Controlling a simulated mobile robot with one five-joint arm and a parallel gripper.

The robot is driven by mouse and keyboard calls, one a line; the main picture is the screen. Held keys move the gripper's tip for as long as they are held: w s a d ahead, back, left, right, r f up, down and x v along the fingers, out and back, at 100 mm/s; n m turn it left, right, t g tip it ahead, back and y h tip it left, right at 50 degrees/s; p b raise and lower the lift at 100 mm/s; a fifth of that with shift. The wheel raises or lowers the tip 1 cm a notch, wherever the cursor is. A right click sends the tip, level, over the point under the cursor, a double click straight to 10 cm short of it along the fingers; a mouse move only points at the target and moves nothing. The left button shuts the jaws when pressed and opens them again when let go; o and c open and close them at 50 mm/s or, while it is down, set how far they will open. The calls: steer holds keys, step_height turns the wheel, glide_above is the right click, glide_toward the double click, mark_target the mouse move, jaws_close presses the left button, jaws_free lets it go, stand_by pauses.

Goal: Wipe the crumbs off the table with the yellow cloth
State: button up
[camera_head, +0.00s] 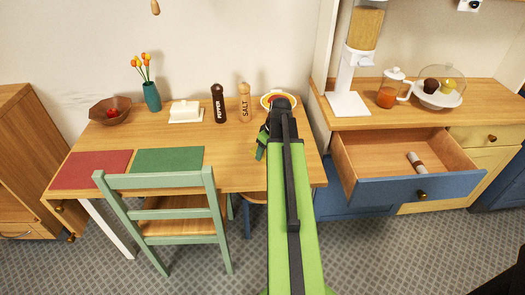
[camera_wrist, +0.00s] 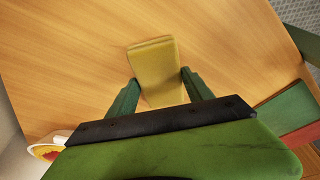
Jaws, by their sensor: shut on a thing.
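The yellow cloth (camera_wrist: 153,62) shows in the wrist view as a folded, flat piece between the two green fingers of my gripper (camera_wrist: 160,79). My gripper is shut on it, over the wooden table (camera_wrist: 75,75). I cannot tell whether the cloth touches the tabletop. In the head view my gripper (camera_head: 262,143) is over the right part of the table (camera_head: 228,172), and my arm hides the cloth there. I cannot make out any crumbs in either view.
A bowl (camera_head: 270,100), salt mill (camera_head: 244,102), pepper mill (camera_head: 218,103), butter dish (camera_head: 185,111), vase (camera_head: 151,96) and brown bowl (camera_head: 110,113) line the back. Red (camera_head: 90,170) and green (camera_head: 160,160) mats lie left. A green chair (camera_head: 160,181) stands in front; an open drawer (camera_head: 400,190) juts out right.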

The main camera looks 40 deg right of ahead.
steer(key=shift+s+d+r, duration=0.1)
steer(key=shift+s+d, duration=0.95)
steer(key=shift+d, duration=0.25)
step_height(320, 180, up, 6)
steer(key=p, duration=0.6)
step_height(320, 180, up, 3)
steer(key=p, duration=0.3)
